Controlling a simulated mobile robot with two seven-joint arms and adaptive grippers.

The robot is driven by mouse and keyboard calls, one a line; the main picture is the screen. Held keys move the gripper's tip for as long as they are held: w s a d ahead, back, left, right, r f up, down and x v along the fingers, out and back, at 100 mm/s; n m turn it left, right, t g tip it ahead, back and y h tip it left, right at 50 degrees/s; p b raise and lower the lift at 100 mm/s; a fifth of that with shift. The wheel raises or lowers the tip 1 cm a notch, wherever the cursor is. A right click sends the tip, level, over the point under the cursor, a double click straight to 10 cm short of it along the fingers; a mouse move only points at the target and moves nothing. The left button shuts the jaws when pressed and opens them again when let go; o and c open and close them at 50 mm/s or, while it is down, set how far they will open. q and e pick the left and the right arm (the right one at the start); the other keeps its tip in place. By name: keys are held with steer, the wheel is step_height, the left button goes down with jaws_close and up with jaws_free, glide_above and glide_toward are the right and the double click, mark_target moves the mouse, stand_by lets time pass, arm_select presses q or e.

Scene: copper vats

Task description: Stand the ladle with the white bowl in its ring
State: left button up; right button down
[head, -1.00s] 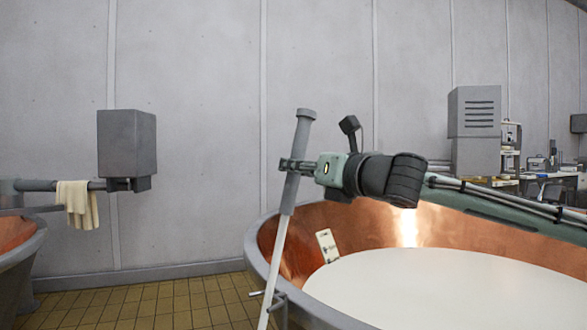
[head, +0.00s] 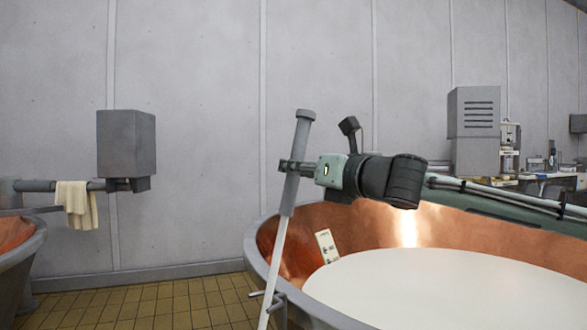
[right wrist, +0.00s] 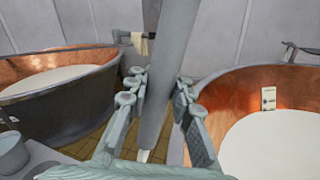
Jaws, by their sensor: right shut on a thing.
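The ladle (head: 295,180) has a grey grip and a long thin white shaft. It leans slightly, its top to the right, at the left rim of the right copper vat. My right gripper (head: 290,167) is shut around the grey grip, which also crosses the right wrist view (right wrist: 172,65). The shaft runs down past a small grey bracket (head: 280,306) on the vat's outer rim. I cannot tell whether this bracket is the ring or whether the shaft is inside it. The ladle's bowl is out of view below. My left gripper is not in view.
The right copper vat (head: 262,262) holds white liquid, and a small white label (head: 327,246) is on its inner wall. Another vat (head: 20,262) stands at the left, below a rail with a cloth (head: 76,205). Tiled floor lies clear between the vats.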

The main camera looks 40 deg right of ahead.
steer(key=c, duration=1.2)
jaws_free()
steer(key=shift+s, duration=0.1)
steer(key=shift+s+r, duration=0.2)
steer(key=shift+s, duration=0.4)
steer(key=s, duration=0.7)
steer(key=s+d, duration=0.1)
steer(key=s, duration=0.2)
steer(key=shift+s+f, duration=0.3)
steer(key=shift+f, duration=0.05)
